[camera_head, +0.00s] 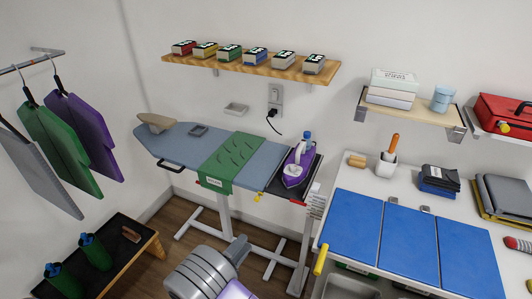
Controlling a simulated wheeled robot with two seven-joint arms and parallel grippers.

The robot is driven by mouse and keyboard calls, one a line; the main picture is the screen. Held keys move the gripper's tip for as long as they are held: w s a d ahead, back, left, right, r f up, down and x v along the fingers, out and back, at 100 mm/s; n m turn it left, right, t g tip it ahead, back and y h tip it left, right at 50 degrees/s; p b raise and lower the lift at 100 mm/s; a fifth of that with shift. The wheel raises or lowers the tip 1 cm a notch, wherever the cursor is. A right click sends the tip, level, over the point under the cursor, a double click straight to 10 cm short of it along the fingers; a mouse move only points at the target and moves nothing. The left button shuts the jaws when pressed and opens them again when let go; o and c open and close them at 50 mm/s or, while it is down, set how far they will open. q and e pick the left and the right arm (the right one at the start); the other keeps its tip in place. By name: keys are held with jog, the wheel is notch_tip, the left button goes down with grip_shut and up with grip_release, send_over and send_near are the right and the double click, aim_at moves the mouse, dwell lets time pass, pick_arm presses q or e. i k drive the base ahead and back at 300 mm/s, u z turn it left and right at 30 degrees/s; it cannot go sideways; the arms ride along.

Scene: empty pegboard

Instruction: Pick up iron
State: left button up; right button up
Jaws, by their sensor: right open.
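The iron (297,168) is purple and white. It sits on a dark rest (313,179) at the right end of the blue-grey ironing board (258,148). A green cloth (228,163) lies across the board to the left of the iron. My right gripper (240,247) is at the lower middle of the head view, in front of and below the board. It is open and apart from the iron. The space between its fingers is hard to make out. My left gripper is out of view.
A white counter (332,172) with blue panels (411,236) stands to the right. Garments (54,132) hang on the left above a dark low bench (98,257). A wooden shelf (250,68) with small boxes is on the back wall, above a socket with a black plug (272,114).

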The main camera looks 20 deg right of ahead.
aim_at(304, 155)
jog(key=z, duration=0.35)
jog(key=i, duration=1.85)
jog(key=z, duration=0.8)
